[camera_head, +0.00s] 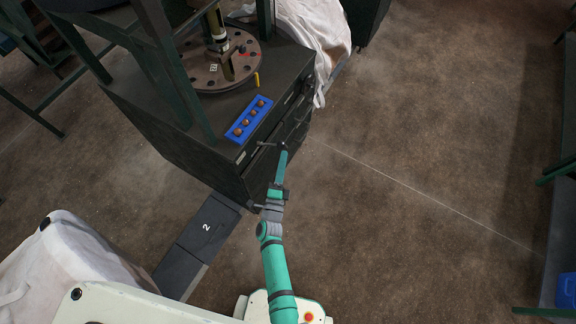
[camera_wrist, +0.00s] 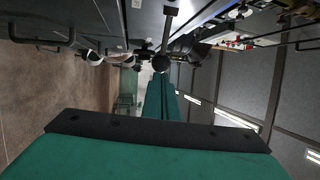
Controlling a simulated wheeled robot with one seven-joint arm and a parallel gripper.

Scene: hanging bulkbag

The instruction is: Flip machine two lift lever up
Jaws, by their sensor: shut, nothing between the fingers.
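Machine two is a dark box-shaped cabinet (camera_head: 175,135) with a round plate (camera_head: 215,68) on top and a "2" on the floor plate (camera_head: 207,227) beside it. A thin dark lever (camera_head: 269,143) sticks out of its front side, its end close to my fingertips. My gripper (camera_head: 283,153) is shut and empty at that front side. In the wrist view a round black knob (camera_wrist: 161,63) sits just beyond the tips of my green fingers (camera_wrist: 160,80); contact cannot be told. A second lever (camera_head: 254,205) shows lower at the cabinet's near corner. No label shows which is the lift lever.
A blue panel (camera_head: 248,120) with several round buttons lies on the cabinet top. Green posts (camera_head: 180,75) rise around it. A white bag (camera_head: 310,30) hangs behind, another white bag (camera_head: 60,265) stands at the lower left. The floor (camera_head: 420,150) to the right is clear.

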